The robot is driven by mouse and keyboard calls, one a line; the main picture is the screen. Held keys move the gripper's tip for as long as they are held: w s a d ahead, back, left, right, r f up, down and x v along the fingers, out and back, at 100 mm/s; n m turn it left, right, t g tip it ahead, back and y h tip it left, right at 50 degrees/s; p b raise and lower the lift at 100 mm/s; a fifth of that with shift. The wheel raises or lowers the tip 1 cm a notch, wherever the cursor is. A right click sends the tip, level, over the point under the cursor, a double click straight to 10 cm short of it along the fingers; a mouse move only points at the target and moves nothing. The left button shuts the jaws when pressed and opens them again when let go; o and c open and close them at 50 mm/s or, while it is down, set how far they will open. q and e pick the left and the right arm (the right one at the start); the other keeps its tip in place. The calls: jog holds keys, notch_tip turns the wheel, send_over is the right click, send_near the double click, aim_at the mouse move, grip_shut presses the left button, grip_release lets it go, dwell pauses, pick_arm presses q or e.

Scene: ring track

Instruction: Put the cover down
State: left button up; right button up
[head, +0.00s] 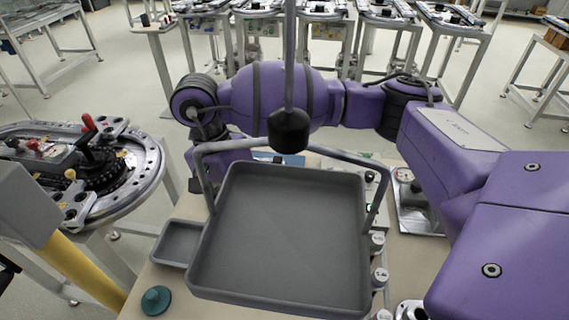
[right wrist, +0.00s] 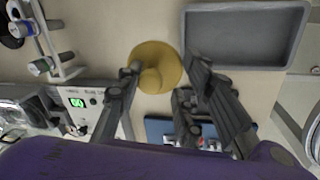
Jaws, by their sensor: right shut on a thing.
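A mustard-yellow round cover with a knob (right wrist: 157,52) shows in the right wrist view, over the beige table. I cannot tell whether the cover touches the surface below. In the head view my purple right arm reaches in from the right and bends across the back. A teal knobbed disc (head: 155,300) lies on the table at the lower left. My left gripper is not in view.
The large grey tray (head: 277,301) fills the middle of the head view. A small grey tray (right wrist: 250,66) lies beside the cover. A box with a green display (right wrist: 77,103), a rack of small bottles (right wrist: 38,66) and a blue mat (right wrist: 152,128) are nearby.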

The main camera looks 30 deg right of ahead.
jog(key=w+a+f+m+t+y, duration=0.1)
jog(key=a+f+m, duration=0.1)
jog(key=m, duration=0.8)
jog(key=w+a+f+m+t+y, duration=0.1)
jog(key=a+m, duration=0.3)
jog(key=m, duration=0.7)
jog(key=w+a+f+m, duration=0.3)
jog(key=a+m, duration=0.1)
jog(key=m, duration=0.6)
jog(key=shift+w+f+t+y, duration=0.25)
jog(key=shift+f+t+y, duration=0.15)
notch_tip(320, 180, down, 9)
jog(key=shift+a+f+b, duration=0.1)
jog(key=shift+b, duration=0.4)
jog(key=shift+c, duration=0.2)
jog(key=o, duration=1.2)
jog(key=shift+w, duration=0.1)
jog(key=r, duration=0.4)
jog(key=d+r, duration=0.1)
jog(key=r, duration=0.3)
jog(key=s+r+p, duration=0.1)
jog(key=r, duration=0.3)
jog(key=shift+d, duration=0.2)
